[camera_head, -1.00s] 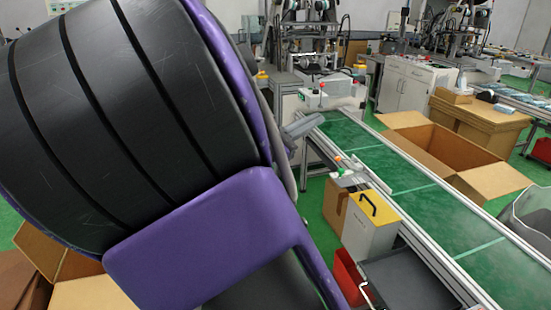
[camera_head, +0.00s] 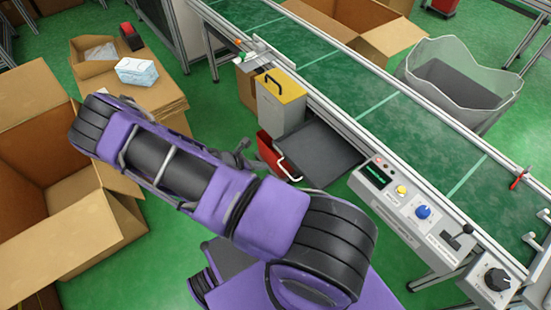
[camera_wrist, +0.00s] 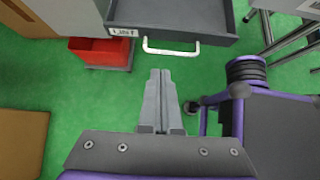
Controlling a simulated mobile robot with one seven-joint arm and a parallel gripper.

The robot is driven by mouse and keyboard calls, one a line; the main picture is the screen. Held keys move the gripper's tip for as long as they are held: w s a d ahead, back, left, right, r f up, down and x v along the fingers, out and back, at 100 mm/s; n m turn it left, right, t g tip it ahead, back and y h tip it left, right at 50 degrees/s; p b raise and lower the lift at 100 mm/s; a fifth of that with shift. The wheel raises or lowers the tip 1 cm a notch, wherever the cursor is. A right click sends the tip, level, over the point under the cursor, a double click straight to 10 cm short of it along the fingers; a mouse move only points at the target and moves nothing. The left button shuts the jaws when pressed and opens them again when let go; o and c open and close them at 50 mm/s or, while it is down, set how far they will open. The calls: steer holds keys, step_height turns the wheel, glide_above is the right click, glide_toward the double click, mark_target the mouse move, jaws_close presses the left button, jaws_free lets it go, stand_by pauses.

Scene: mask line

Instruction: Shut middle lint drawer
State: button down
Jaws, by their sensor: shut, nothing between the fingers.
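The lint drawer (camera_head: 330,150) is a dark grey tray that sticks out from under the conveyor, so it stands open. Its white bar handle (camera_head: 289,171) faces my arm. In the wrist view the drawer (camera_wrist: 185,14) is at the top, with a small white label left of the handle (camera_wrist: 171,48). My gripper (camera_wrist: 160,72) is shut and empty. Its fingertips point at the handle from just below it in the picture, with green floor showing between. In the head view my gripper is mostly hidden behind my purple arm.
A red bin (camera_head: 270,148) sits beside the drawer; it also shows in the wrist view (camera_wrist: 95,50). A yellow-topped box (camera_head: 281,100) is mounted behind it. The conveyor's control panel (camera_head: 410,215) is to the right. Open cardboard boxes (camera_head: 90,220) stand at the left.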

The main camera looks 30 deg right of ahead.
mark_target(290, 161)
steer(key=x, duration=0.8)
steer(key=shift+d+f+b, duration=0.2)
steer(key=shift+f+b, duration=0.05)
steer(key=shift+b, duration=0.15)
steer(key=d, duration=0.3)
steer(key=shift+w+d+f, duration=0.1)
steer(key=shift+w+d, duration=0.05)
steer(key=shift+w, duration=0.05)
steer(key=shift+d, duration=0.5)
steer(key=shift+w, duration=0.1)
